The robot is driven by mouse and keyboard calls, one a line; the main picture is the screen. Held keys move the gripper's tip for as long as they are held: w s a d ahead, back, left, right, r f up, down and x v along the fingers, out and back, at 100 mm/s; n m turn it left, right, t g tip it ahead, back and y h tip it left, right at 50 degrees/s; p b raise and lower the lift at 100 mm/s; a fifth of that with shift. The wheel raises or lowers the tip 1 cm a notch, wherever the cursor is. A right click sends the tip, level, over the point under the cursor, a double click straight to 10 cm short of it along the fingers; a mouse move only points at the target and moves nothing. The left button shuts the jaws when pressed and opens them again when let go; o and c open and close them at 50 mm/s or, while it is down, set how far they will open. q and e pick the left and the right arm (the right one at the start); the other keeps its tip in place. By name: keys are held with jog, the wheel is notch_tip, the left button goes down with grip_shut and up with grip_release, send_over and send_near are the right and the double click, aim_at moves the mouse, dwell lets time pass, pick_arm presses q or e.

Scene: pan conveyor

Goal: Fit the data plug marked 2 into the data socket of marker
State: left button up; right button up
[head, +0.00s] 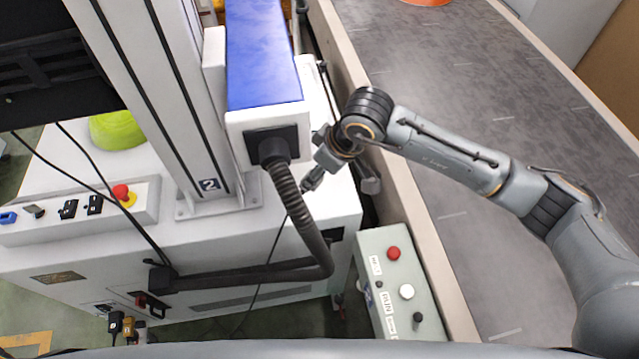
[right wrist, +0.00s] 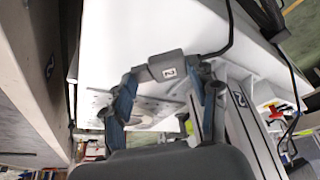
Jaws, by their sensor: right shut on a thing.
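My right gripper (head: 312,178) reaches in from the right, beside the white machine's column. In the right wrist view it is shut on a grey data plug (right wrist: 168,68) with a white label marked 2. The plug lies crosswise between the two fingers, and its thin black cable runs off to the upper right. In the head view the plug is small and mostly hidden at the fingertips. I cannot make out the data socket. My left gripper is not in view.
A thick ribbed hose (head: 291,205) hangs from the blue-topped arm (head: 262,60), close to my right gripper. A button box (head: 400,285) stands in front. The conveyor (head: 480,90) runs along the right. Small plugs (head: 128,325) hang at the lower left.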

aim_at(323, 180)
notch_tip(323, 180, down, 4)
jog(key=shift+d+b, duration=0.15)
jog(key=shift+b, duration=0.25)
notch_tip(323, 180, down, 3)
jog(key=shift+f+b, duration=0.1)
jog(key=shift+b, duration=0.35)
jog(key=shift+f+b, duration=0.1)
jog(key=shift+b, duration=0.2)
jog(key=o, duration=1.1)
jog(key=shift+o, duration=0.2)
